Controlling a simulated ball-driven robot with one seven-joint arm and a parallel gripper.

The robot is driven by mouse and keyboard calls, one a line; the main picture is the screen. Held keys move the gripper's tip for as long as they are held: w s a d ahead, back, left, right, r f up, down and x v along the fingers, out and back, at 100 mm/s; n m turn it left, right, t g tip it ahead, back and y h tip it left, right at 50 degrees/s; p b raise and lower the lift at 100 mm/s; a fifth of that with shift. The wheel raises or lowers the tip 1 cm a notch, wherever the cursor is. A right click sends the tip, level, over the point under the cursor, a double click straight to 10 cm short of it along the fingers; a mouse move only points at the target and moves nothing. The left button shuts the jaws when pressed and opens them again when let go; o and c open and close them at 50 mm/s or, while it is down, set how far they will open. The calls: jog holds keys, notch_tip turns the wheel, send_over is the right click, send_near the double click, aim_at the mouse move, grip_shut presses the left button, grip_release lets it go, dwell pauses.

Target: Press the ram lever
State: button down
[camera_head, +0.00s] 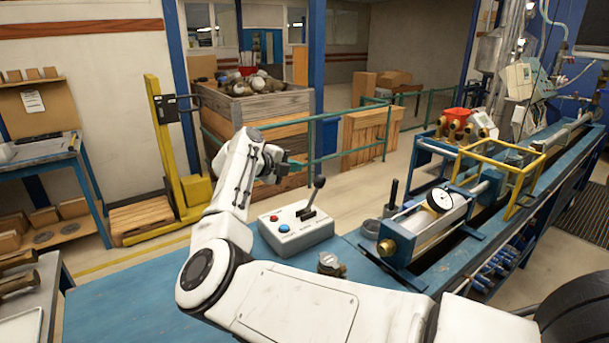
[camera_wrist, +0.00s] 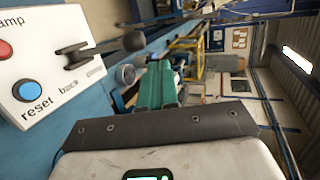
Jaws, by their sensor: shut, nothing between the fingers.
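The ram lever (camera_head: 314,195) is a black stick with a round knob, standing on a pale control box (camera_head: 297,238) and leaning to the upper right. The box has a red and a blue button. In the wrist view the lever (camera_wrist: 133,41) projects from its slot at the upper left, and the box (camera_wrist: 30,65) shows "reset" by the blue button and "back" by the slot. My gripper (camera_head: 299,164) is above the box, to the upper left of the knob and apart from it. Its green fingers (camera_wrist: 158,85) are shut and empty.
The box stands on a blue bench (camera_head: 130,300). A small meter (camera_head: 330,264) lies in front of it. To the right is a test rig with a dial gauge (camera_head: 440,199) and a yellow frame (camera_head: 520,180). A wooden crate (camera_head: 265,105) stands behind.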

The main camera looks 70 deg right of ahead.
jog(key=shift+w+a+r, duration=0.3)
jog(key=shift+a+r, duration=0.3)
jog(key=shift+a, duration=0.15)
jog(key=shift+w+a+r, duration=0.25)
jog(key=shift+a+r, duration=0.3)
jog(key=shift+a, duration=0.2)
jog(key=shift+f, duration=0.1)
